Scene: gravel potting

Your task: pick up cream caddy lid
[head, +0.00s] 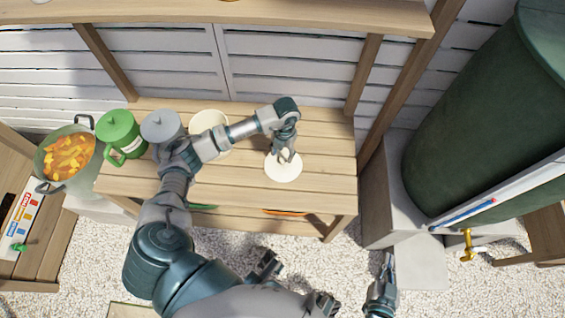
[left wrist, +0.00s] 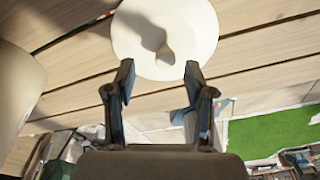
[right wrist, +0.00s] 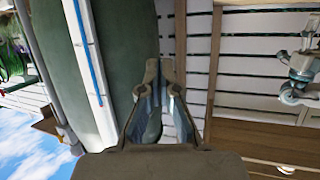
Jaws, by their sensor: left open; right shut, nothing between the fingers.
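The cream caddy lid (head: 283,171) is a round cream disc lying on the slatted wooden bench. In the left wrist view the lid (left wrist: 190,25) shows its knob in the middle, just beyond the fingertips. My left gripper (head: 285,157) is over the lid, pointing down, and partly hides it. Its fingers (left wrist: 160,72) are open with nothing between them. The cream caddy (head: 208,121) stands open to the left of the lid, partly behind my left arm. My right gripper (head: 384,288) is low on the right, away from the bench. It is shut and empty (right wrist: 159,75).
A green lidded caddy (head: 119,132) and a grey lidded caddy (head: 160,124) stand left of the cream caddy. A pot of orange and yellow pieces (head: 68,157) is further left. A large green barrel (head: 478,120) with a brass tap (head: 468,246) stands right.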

